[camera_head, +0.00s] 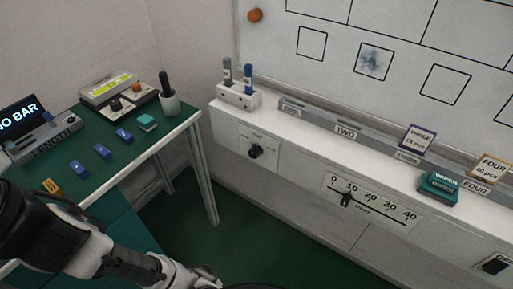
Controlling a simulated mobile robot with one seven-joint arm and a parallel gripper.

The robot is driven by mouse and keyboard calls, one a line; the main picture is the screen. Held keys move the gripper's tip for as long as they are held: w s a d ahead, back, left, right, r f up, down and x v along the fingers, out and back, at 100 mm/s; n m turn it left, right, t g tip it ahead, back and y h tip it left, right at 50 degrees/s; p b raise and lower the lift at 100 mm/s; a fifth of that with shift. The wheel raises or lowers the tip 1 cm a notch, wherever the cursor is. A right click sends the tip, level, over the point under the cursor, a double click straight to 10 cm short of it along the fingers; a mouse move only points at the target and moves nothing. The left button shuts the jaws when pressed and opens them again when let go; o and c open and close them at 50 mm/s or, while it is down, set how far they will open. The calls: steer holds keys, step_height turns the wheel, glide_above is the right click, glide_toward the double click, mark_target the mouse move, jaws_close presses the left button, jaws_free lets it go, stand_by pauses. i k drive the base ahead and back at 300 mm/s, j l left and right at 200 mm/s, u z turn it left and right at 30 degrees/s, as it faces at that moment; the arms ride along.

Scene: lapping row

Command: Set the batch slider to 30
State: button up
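The batch slider has a black knob (346,200) on a dark slot in a white scale plate (378,212), on the front of the long white ledge. The scale reads 0, 10, 20, 30, 40 from left to right. The knob stands at about the 10 mark; the exact reading is too small to tell. My white and black arm crosses the lower left of the view, far from the slider. My gripper is not in view.
A rotary knob (256,151) is left of the slider, and a black switch (495,265) is far right. A teal wiper box (438,188) and cards stand on the ledge (300,122). A green table (115,160) with blue blocks is at left. Green floor shows between.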

mark_target(345, 200)
steer(key=z, duration=0.9)
